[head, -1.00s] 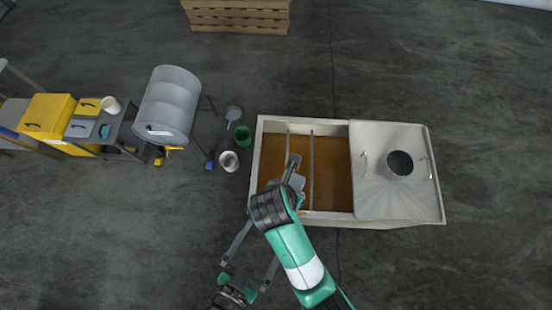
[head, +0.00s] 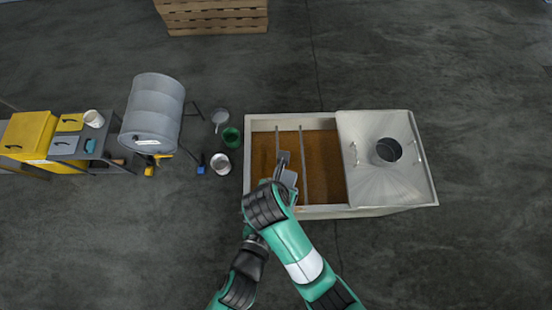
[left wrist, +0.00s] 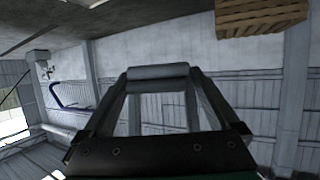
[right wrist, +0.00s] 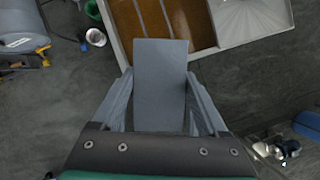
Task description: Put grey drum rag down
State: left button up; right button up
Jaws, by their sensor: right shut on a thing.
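The grey drum rag (right wrist: 160,60) shows in the right wrist view as a flat grey rectangle between the fingers of my right gripper (right wrist: 160,85). That gripper is shut on it and points down beside the tank's near left corner. In the head view my right gripper (head: 285,172) overlaps the open part of the tank. My left gripper (left wrist: 158,80) faces the far wall in its own wrist view, with a grey bar across its fingertips; whether that is held or part of the fingers is unclear. In the head view its end is hidden behind the right hand.
The tank (head: 246,160) has an open half with brown contents and a metal lid (head: 385,180). A yellow bin (head: 27,135) stands farther left.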

pick_arm(q)
jog(key=c, duration=0.9)
jog(key=shift+c, duration=0.8)
pick_arm(e)
jog(key=o, duration=1.2)
